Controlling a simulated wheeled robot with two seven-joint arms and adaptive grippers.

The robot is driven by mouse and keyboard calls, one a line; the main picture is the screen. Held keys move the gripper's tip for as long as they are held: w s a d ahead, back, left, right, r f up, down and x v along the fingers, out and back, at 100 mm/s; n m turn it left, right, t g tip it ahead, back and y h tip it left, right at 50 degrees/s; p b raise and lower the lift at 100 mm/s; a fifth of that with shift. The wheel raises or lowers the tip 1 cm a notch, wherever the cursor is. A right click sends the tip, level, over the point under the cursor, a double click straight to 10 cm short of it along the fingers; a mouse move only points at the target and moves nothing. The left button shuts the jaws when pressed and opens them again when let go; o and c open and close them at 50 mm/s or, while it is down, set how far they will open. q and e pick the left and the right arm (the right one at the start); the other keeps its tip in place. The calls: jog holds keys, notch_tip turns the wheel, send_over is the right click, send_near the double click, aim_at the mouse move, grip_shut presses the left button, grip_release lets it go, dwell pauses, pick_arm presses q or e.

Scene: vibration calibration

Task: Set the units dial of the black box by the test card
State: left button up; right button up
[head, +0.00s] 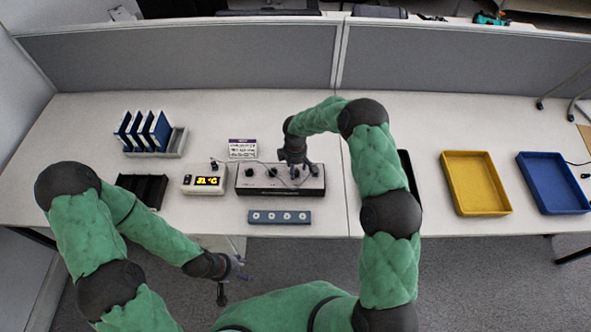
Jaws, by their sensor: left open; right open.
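The black box (280,189) stands on the table, left of the middle, with a row of knobs on its top face. My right gripper (297,170) is open and points down over the right part of the box, at its right-hand knobs. Its fingers partly hide those knobs, and I cannot tell whether they touch one. Which knob is the units dial cannot be read at this size. The test card (243,148), white with a purple top band, stands behind the box; its writing is too small to read. My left gripper (233,279) is open and empty, in front of the table edge.
A display unit (203,182) reading about 31 °C stands left of the box. A black rack (143,189) and blue binders (148,130) are left. Yellow (476,184) and blue (553,184) trays are right.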

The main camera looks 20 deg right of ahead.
jog(key=shift+f, duration=0.65)
grip_shut()
